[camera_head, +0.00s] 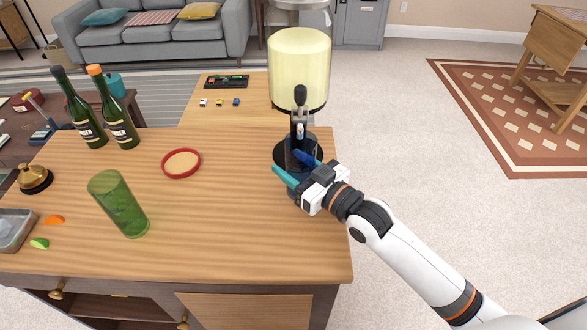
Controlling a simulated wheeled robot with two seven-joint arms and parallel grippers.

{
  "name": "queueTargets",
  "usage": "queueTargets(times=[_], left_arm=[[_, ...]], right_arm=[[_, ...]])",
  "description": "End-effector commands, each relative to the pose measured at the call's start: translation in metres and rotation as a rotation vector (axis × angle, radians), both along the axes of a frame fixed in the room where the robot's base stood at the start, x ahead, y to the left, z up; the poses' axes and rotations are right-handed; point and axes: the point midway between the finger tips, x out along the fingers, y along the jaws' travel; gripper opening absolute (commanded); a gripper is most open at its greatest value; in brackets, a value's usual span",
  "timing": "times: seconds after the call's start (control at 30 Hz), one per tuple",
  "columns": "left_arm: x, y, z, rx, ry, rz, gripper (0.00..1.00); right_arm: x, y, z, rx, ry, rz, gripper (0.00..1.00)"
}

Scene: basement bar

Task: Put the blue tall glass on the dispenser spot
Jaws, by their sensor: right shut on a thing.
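The drink dispenser (299,70) stands on the wooden counter, with a pale yellow tank and a black tap (299,97). A round black base, the dispenser spot (283,150), lies below the tap. My right gripper (293,167) reaches in from the right and is shut on the dark blue tall glass (292,153). The glass looks upright, below the tap and over the black base. The fingers and gripper body hide much of it, so I cannot tell whether its bottom touches the base. My left gripper is not in view.
A green tall glass (118,203) stands at the left front. A red-rimmed round coaster (181,163), two bottles (113,115), a brass bell (34,178) and a tray (14,229) are also on the counter.

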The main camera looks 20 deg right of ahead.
Motion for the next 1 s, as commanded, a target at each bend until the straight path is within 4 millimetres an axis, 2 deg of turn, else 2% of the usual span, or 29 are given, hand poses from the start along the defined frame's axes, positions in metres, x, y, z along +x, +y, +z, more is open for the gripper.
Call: queueTargets(times=[0.13,0.5,0.53,0.63,0.67,1.0], left_arm=[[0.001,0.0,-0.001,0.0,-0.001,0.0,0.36],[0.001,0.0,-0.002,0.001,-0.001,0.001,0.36],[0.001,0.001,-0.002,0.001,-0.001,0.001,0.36],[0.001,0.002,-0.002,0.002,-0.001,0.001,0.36],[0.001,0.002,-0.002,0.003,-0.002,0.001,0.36],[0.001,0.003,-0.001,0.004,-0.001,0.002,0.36]], right_arm=[[0.001,0.001,-0.014,-0.001,0.0,0.001,0.18],[0.001,0.001,-0.017,-0.001,-0.002,0.001,0.18],[0.001,0.001,-0.018,-0.001,0.0,0.001,0.55],[0.001,0.001,-0.018,-0.001,0.0,0.001,0.72],[0.001,0.001,-0.017,-0.001,0.0,0.001,0.74],[0.0,0.0,-0.015,-0.002,-0.001,0.001,0.74]])
